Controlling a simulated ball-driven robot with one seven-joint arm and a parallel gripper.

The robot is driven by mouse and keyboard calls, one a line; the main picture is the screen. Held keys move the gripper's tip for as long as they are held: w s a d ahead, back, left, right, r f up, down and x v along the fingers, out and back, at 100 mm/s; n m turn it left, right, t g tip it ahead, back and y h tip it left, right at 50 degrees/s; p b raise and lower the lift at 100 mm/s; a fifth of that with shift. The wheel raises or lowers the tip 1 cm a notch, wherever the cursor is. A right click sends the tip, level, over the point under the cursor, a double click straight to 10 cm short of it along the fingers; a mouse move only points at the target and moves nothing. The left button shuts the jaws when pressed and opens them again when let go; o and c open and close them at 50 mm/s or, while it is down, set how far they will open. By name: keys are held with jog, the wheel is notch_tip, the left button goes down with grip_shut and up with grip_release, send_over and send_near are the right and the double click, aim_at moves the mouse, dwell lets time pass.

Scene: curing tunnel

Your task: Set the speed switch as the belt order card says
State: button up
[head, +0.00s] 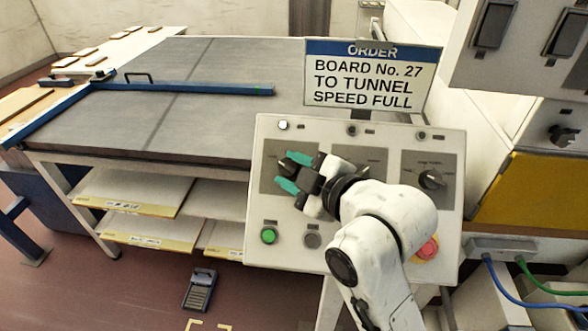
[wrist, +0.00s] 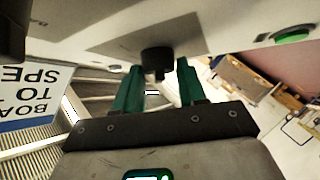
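The order card (head: 367,80) reads "BOARD No. 27 TO TUNNEL SPEED FULL" and stands behind the sloping control panel (head: 385,140). My gripper (head: 281,169) is at the panel's left plate, with teal fingers spread on either side of a black rotary knob (head: 287,167). In the wrist view the knob (wrist: 157,60) sits between the two fingertips with gaps showing; the gripper is open. My wrist hides most of the middle plate. Another black knob (head: 431,179) is on the right plate. The small plate labels and the left knob's setting are not readable.
A green button (head: 268,236), a grey button (head: 312,240) and a red button (head: 428,250) line the panel's lower part. A grey belt table (head: 215,75) with a blue bar (head: 190,88) lies behind left. A switch box (head: 530,45) hangs at the upper right.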

jog(key=c, duration=0.6)
jog(key=shift+o, duration=0.2)
